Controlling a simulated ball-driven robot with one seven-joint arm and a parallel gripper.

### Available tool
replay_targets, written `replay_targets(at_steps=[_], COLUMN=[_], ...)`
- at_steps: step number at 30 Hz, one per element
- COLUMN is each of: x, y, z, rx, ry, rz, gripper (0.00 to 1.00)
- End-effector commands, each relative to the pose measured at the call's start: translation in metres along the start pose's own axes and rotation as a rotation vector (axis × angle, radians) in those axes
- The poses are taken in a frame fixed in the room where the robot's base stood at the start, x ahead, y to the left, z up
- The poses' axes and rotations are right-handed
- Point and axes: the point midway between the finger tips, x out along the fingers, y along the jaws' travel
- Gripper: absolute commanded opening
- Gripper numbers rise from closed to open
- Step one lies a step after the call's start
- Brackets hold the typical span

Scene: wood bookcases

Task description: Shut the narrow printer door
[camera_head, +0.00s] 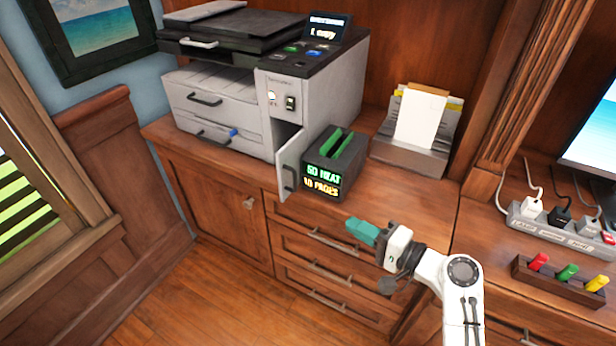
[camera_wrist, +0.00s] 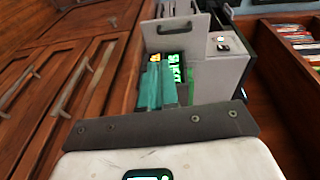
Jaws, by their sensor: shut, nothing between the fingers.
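The grey and black printer (camera_head: 215,85) stands on the wooden cabinet top. Its narrow light-grey door (camera_head: 291,168) hangs open at the front right, swung out toward the front, with a dark handle on its face. In the wrist view the door (camera_wrist: 178,42) shows upright beyond my fingers, and the printer body (camera_wrist: 222,75) is to its right. My gripper (camera_head: 358,231) has teal fingers shut and empty. It is in front of the drawers, to the right of the door and apart from it. The fingers show at the centre of the wrist view (camera_wrist: 162,88).
A dark box with green slats and lit lettering (camera_head: 335,165) stands just right of the open door. A paper holder (camera_head: 418,130) is farther right. A power strip (camera_head: 560,232) and a rack of coloured pegs (camera_head: 565,278) lie at the right. The floor at lower left is clear.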

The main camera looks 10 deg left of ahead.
Motion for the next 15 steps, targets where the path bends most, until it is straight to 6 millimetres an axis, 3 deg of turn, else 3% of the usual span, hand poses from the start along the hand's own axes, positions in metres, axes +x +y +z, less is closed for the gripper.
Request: replay_targets(at_steps=[3, 8, 15], x=[0.010, 0.024, 0.068], y=[-0.019, -0.021, -0.023], z=[-0.007, -0.007, -0.007], rx=[0.040, 0.045, 0.042], ry=[0.004, 0.003, 0.001], rz=[-0.053, -0.060, -0.057], gripper=[0.00, 0.00, 0.00])
